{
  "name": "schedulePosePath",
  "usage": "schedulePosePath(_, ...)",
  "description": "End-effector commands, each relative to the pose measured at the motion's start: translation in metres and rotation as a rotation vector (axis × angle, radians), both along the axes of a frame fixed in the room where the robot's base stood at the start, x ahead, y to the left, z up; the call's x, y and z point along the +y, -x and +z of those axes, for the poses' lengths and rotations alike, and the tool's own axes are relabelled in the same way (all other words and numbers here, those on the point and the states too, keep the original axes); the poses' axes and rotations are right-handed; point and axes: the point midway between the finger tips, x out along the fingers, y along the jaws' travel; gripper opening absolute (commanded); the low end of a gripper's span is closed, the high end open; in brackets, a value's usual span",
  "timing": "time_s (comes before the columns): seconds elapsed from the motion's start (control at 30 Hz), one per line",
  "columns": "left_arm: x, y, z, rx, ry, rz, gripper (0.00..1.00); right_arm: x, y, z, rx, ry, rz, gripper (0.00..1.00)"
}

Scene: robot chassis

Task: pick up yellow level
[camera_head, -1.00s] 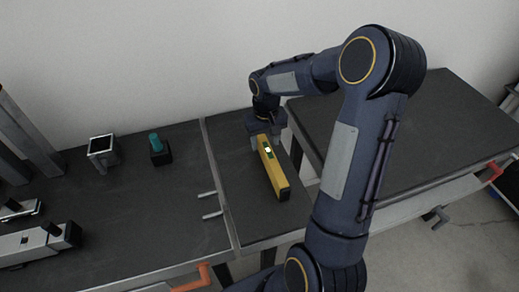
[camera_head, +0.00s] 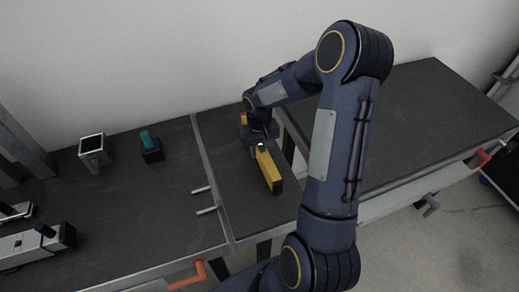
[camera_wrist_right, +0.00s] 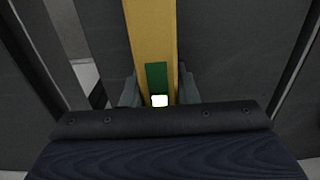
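The yellow level (camera_head: 268,168) lies on the dark bench top, with one end toward me and a green window near the gripper. My right gripper (camera_head: 259,138) is down over the level, and a bit of the level shows behind it. In the right wrist view the level (camera_wrist_right: 152,35) runs up between the two grey fingers (camera_wrist_right: 159,88). The fingers lie close against both of its sides, with no clear gap, so the gripper looks shut on it. The fingertips are partly hidden. My left gripper is not in view.
A teal-topped block (camera_head: 150,147) and an open square metal piece (camera_head: 94,148) stand on the bench to the left. Two metal pins (camera_head: 205,200) stick out beside the bench divider. A gap separates this bench from the bare right bench (camera_head: 430,110).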

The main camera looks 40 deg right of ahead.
Motion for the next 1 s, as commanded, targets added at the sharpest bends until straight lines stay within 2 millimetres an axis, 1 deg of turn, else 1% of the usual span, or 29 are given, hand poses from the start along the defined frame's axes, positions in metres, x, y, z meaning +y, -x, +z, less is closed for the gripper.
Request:
schedulePosePath(0.03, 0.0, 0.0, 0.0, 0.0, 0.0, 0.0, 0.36, 0.0, 0.0, 0.0, 0.0, 0.0, 0.0, 0.16)
schedulePosePath(0.1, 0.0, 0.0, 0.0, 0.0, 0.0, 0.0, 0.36, 0.0, 0.0, 0.0, 0.0, 0.0, 0.0, 0.07)
schedulePosePath(0.17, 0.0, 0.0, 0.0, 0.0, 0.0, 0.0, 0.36, 0.0, 0.0, 0.0, 0.0, 0.0, 0.0, 0.0)
schedulePosePath(0.43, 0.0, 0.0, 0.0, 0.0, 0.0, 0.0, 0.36, 0.0, -0.001, 0.001, -0.002, 0.001, 0.0, 0.0)
schedulePosePath(0.57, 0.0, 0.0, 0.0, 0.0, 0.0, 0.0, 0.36, 0.0, -0.001, 0.006, -0.003, 0.002, -0.001, 0.0)
schedulePosePath(0.67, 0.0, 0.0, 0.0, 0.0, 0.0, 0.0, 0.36, -0.001, -0.001, 0.015, -0.004, 0.002, -0.001, 0.0)
schedulePosePath(0.77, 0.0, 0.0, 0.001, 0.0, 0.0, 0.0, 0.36, 0.0, -0.002, 0.031, -0.007, 0.003, 0.001, 0.0)
schedulePosePath(0.8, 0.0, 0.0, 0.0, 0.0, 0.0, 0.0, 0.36, 0.001, 0.001, 0.037, -0.006, 0.002, 0.001, 0.0)
schedulePosePath(0.87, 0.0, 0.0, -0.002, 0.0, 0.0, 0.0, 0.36, 0.005, 0.011, 0.048, -0.008, 0.002, 0.001, 0.0)
schedulePosePath(1.0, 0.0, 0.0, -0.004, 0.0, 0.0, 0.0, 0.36, 0.017, 0.036, 0.083, -0.01, 0.003, 0.001, 0.0)
